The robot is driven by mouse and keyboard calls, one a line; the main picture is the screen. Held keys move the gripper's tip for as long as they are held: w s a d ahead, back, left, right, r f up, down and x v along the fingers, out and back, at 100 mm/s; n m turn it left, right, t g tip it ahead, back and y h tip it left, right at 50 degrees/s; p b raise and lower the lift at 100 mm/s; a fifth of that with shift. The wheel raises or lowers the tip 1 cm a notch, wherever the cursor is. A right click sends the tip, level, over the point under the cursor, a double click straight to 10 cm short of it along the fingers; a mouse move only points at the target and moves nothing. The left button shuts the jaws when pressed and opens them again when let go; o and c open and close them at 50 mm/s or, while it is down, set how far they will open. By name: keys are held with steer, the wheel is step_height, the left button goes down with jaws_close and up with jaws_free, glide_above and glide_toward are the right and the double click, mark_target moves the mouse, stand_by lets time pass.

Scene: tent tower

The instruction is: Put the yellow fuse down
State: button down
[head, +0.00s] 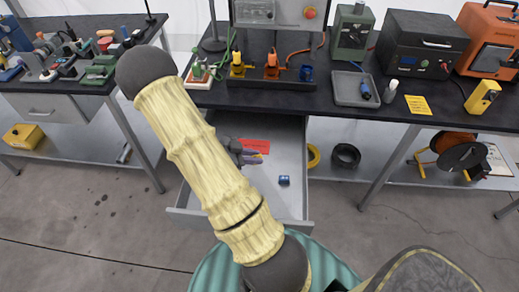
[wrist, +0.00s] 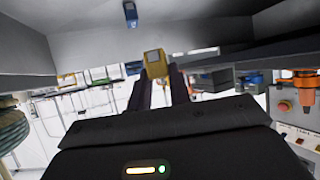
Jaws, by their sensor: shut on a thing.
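The yellow fuse (wrist: 154,64) is a small yellow block with a pale face. In the wrist view it sits between the fingertips of my gripper (wrist: 161,74), which is shut on it. A grey surface fills the top of that view, with a small blue block (wrist: 130,14) on it. An open grey drawer (head: 297,215) below the bench holds a small blue block (head: 284,180).
The dark bench (head: 340,107) carries a row of coloured plugs, including a yellow one (head: 237,65) and an orange one (head: 271,68). A grey tray (head: 352,88) stands right of them. A red card (head: 256,145) lies in the drawer. My arm crosses in front of the drawer.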

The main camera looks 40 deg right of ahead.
steer(key=w+a+r+n+t+p, duration=0.3)
steer(key=w+r+n+t+p, duration=0.95)
steer(key=p, duration=0.25)
steer(key=w+a+r+n+t+y+p, duration=0.2)
steer(key=a+n+y+p, duration=0.3)
steer(key=a, duration=0.4)
steer(key=w+a+r+n+t+y+p, duration=0.2)
steer(key=a+r+n+t+y+p, duration=0.1)
steer(key=a, duration=0.7)
steer(key=r+n+y+p, duration=0.1)
steer(key=n+y+p, duration=0.1)
steer(key=n+p, duration=0.1)
steer(key=shift+w+a+y, duration=0.15)
steer(key=shift+w+y, duration=0.2)
steer(key=shift+y, duration=0.05)
steer(key=shift+w+r, duration=0.1)
steer(key=shift+r, duration=0.05)
